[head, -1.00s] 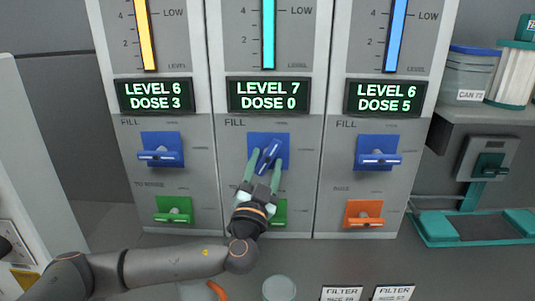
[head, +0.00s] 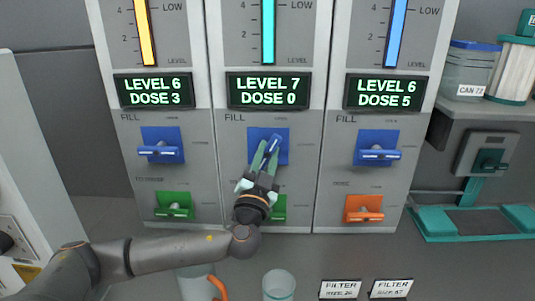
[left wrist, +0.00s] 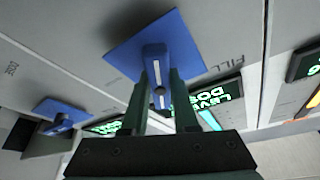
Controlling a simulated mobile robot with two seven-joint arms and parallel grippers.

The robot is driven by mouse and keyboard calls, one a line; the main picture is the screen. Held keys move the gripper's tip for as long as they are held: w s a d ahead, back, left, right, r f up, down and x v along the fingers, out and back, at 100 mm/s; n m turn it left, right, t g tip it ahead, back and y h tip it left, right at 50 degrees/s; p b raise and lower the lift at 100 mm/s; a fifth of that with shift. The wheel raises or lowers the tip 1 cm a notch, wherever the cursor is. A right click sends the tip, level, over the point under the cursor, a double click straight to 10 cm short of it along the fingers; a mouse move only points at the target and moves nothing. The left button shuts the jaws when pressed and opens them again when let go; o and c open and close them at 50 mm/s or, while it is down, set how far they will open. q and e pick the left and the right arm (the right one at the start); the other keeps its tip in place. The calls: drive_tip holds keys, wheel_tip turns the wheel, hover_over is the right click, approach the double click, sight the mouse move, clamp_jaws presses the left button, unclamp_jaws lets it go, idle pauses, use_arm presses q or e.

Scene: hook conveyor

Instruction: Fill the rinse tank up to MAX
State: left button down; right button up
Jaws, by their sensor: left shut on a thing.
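The middle panel has a blue FILL valve handle (head: 275,143) on a blue square plate (head: 256,141). The handle stands tilted, nearly upright, unlike the level blue handles on the side panels. My left gripper (head: 267,156) is shut on this handle; its fingers lie on both sides of it. In the left wrist view the handle (left wrist: 157,65) shows between the two fingers. The middle display (head: 268,91) reads LEVEL 7, DOSE 0. A teal level column (head: 268,32) rises above it. My right gripper does not show.
The left panel has a blue handle (head: 161,153) and a green handle (head: 174,211). The right panel has a blue handle (head: 379,154) and an orange handle (head: 364,215). A green handle (head: 280,206) is partly behind my gripper. A clear cup (head: 279,286) stands below.

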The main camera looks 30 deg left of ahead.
use_arm(q)
drive_tip(key=shift+m, duration=0.4)
drive_tip(key=shift+m+h, duration=0.8)
drive_tip(key=shift+m, duration=0.4)
drive_tip(key=m+p, duration=0.1)
drive_tip(key=m+h+p, duration=0.1)
drive_tip(key=m, duration=0.1)
drive_tip(key=shift+r+g+h, duration=0.2)
drive_tip(key=shift+g+h, duration=0.1)
drive_tip(key=m+g+h+p, duration=0.1)
drive_tip(key=m+p, duration=0.4)
drive_tip(key=shift+r+m+p, duration=0.1)
drive_tip(key=shift+m+p, duration=0.25)
drive_tip(key=shift+m, duration=0.05)
drive_tip(key=shift+f+m+g+h+p, duration=0.2)
drive_tip(key=shift+m+g+h+p, duration=0.25)
drive_tip(key=shift+m+p, duration=0.7)
drive_tip(key=c, duration=0.7)
unclamp_jaws()
drive_tip(key=shift+s+f, duration=0.1)
